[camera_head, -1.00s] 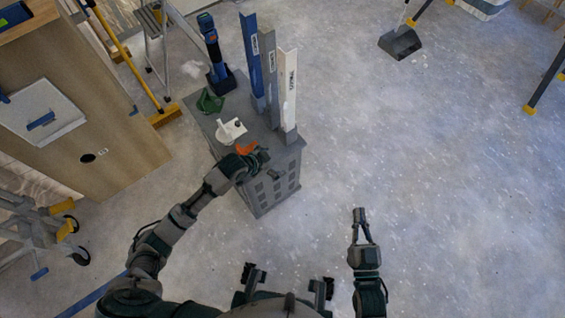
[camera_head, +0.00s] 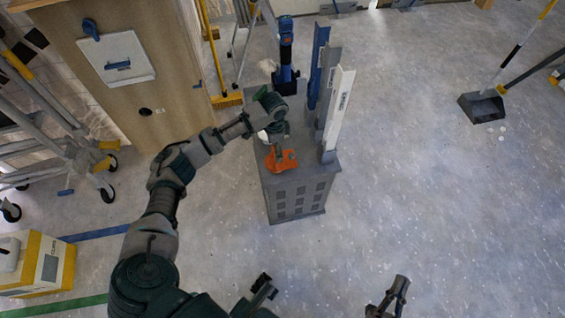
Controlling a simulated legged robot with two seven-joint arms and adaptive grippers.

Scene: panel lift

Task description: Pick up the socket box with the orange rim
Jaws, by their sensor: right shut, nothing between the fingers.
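The socket box with the orange rim (camera_head: 285,164) is at the near part of the top of a grey perforated cabinet (camera_head: 298,196). My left gripper (camera_head: 279,148) is directly over the box and hides part of it. Its fingers are too small and covered to show whether they hold the box. My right gripper (camera_head: 400,284) is shut and empty, low at the bottom right, away from the cabinet.
Blue, grey and white upright profiles (camera_head: 338,112) stand at the cabinet's right side. A blue and black tool (camera_head: 286,60) stands behind. A wooden panel (camera_head: 160,120) and wheeled scaffold (camera_head: 85,150) are at left.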

